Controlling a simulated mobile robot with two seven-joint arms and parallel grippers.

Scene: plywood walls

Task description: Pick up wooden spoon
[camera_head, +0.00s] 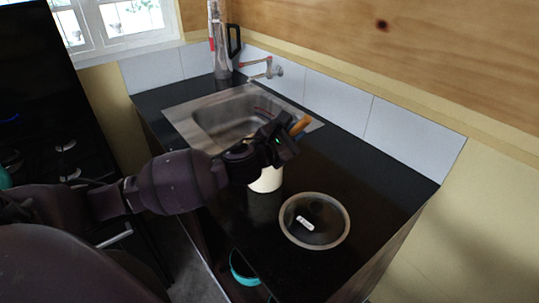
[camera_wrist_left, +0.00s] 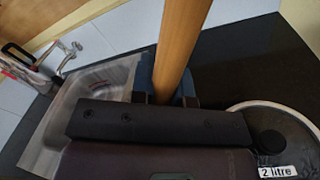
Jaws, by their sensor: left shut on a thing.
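The wooden spoon (camera_head: 300,125) shows as a short tan piece sticking up past my left gripper (camera_head: 279,140) in the head view. In the left wrist view the spoon's wooden length (camera_wrist_left: 180,45) rises between the fingers of my left gripper (camera_wrist_left: 172,95), which is shut on it. A cream container (camera_head: 266,180) stands on the black counter just below the gripper. The gripper hides its top, and I cannot tell whether the spoon's lower end is inside it. My right gripper is not in view.
A round dark lid with a pale rim (camera_head: 314,240) lies on the counter right of the container; its "2 litre" label (camera_wrist_left: 277,171) shows in the wrist view. A steel sink (camera_head: 190,117) and tap (camera_head: 266,70) lie behind. A clear bottle (camera_head: 220,45) stands at the back. The counter's right side is clear.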

